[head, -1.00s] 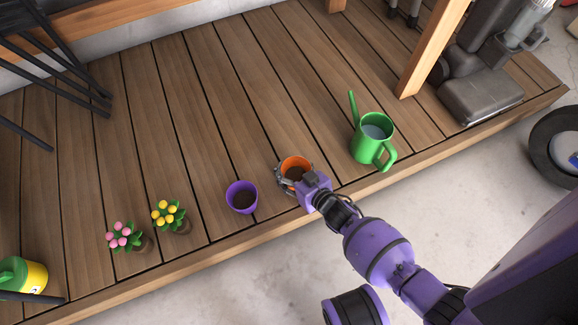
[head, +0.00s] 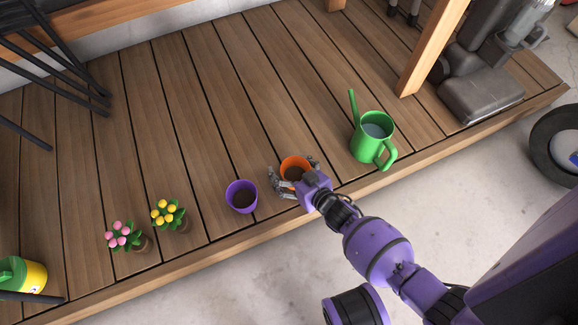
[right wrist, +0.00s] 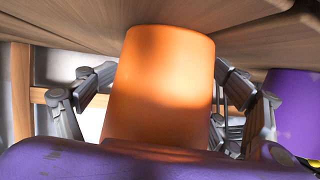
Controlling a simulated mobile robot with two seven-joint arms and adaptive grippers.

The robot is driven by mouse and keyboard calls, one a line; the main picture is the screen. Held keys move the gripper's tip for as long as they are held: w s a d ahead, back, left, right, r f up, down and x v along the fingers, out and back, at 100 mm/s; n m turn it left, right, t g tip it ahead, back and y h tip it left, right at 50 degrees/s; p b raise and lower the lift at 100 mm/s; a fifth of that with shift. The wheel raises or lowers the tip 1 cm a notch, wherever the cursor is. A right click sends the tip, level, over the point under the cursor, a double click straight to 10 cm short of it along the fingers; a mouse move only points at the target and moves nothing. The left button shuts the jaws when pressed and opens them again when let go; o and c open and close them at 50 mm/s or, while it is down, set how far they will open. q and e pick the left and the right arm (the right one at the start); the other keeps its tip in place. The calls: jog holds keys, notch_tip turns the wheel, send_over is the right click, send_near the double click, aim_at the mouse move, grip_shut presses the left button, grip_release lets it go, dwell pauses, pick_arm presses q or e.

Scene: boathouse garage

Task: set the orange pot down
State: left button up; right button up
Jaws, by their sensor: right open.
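The orange pot (head: 294,165), with dark soil inside, stands on the wooden deck between the purple pot and the green watering can. It also fills the middle of the right wrist view (right wrist: 160,85), with a finger on each side of it. My right gripper (head: 293,178) is open around the pot, its fingers spread apart from the pot's sides. Part of the pot's near side is hidden by the gripper in the head view. My left gripper is not in view.
A purple pot (head: 242,196) with soil stands just left of the gripper. A green watering can (head: 373,140) stands to the right. Pink flowers (head: 122,236) and yellow flowers (head: 168,213) are further left. The deck (head: 215,90) behind is clear.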

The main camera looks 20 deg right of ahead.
jog(key=v, duration=1.2)
jog(key=shift+c, duration=0.4)
grip_shut()
dwell(0.3)
dwell(1.1)
